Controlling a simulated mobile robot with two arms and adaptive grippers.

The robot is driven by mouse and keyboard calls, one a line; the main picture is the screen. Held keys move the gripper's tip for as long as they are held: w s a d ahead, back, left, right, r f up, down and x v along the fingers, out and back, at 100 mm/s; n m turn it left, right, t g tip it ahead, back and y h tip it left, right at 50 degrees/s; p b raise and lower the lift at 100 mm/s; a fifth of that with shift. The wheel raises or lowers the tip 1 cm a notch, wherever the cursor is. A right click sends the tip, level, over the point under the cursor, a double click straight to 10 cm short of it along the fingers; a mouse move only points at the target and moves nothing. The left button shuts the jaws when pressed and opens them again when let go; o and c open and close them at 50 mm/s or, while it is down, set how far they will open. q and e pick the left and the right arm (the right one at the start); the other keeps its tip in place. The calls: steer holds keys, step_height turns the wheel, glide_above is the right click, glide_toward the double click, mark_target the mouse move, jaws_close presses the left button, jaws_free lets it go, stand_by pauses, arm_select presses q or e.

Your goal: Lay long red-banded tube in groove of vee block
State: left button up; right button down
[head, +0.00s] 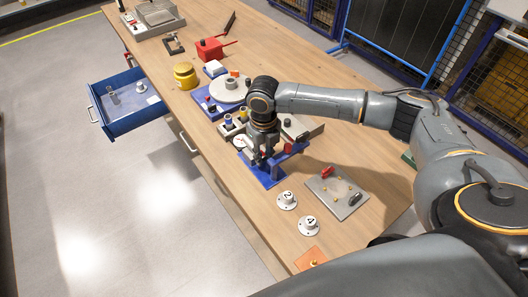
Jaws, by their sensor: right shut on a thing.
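My right gripper (264,158) points down over a blue fixture (264,174) with a raised arm and a dial gauge, near the table's middle. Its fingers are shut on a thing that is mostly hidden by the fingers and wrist. A small patch of red shows at the fingers, in keeping with the long red-banded tube, but its length and tilt cannot be made out. I cannot clearly tell the vee block and its groove from the blue fixture under the gripper, or whether the held thing touches it. My left gripper is out of view.
A grey plate with a red knob (336,192) and two white numbered discs (287,200) (309,225) lie nearer me. Behind the gripper are a round turntable (229,89), a yellow pot (186,76) and a red box (211,49). A blue drawer (130,104) stands open at left.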

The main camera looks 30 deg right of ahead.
steer(key=c, duration=1.2)
jaws_free()
step_height(320, 180, up, 13)
steer(key=shift+r+b, duration=0.15)
steer(key=shift+b, duration=0.65)
steer(key=shift+a, duration=0.1)
